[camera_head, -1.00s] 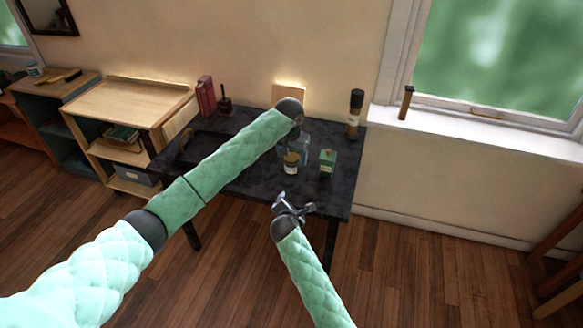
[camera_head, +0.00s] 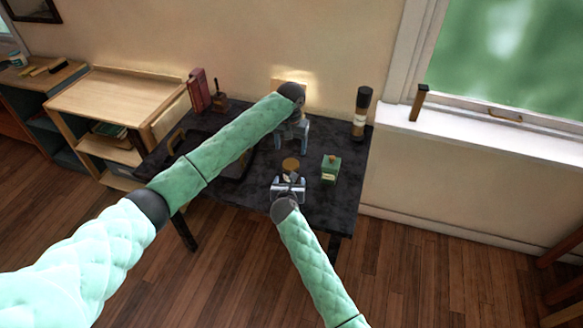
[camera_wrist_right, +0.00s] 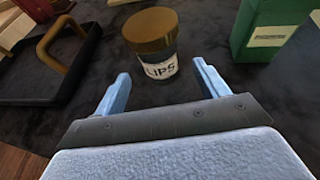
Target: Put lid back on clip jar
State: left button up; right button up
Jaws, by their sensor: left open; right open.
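The clip jar (camera_wrist_right: 160,68) is a small dark jar whose white label reads "LIPS" in the right wrist view. A brown-gold lid (camera_wrist_right: 150,29) sits on its top; it also shows in the head view (camera_head: 290,164). I cannot tell how firmly it is seated. My right gripper (camera_head: 289,187) is open and empty, its fingers pointing at the jar from the near side, one to each side, with the jar just beyond the tips. My left gripper (camera_head: 291,138) is open, pointing down behind the jar, apart from the lid; its wrist hides part of the table's back.
A green box (camera_head: 331,167) with a label stands right of the jar. A dark tray (camera_wrist_right: 75,75) with a tan handle lies to the left. A dark bottle (camera_head: 361,111) stands at the back right, red books (camera_head: 197,90) at the back left. The table's right front is clear.

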pick_arm(q)
jog(key=shift+s+r, duration=0.2)
pick_arm(e)
jog(key=shift+s+r, duration=0.15)
pick_arm(q)
jog(key=shift+w+f, duration=0.15)
pick_arm(e)
jog(key=shift+w, duration=0.35)
jog(key=shift+x, duration=3.7)
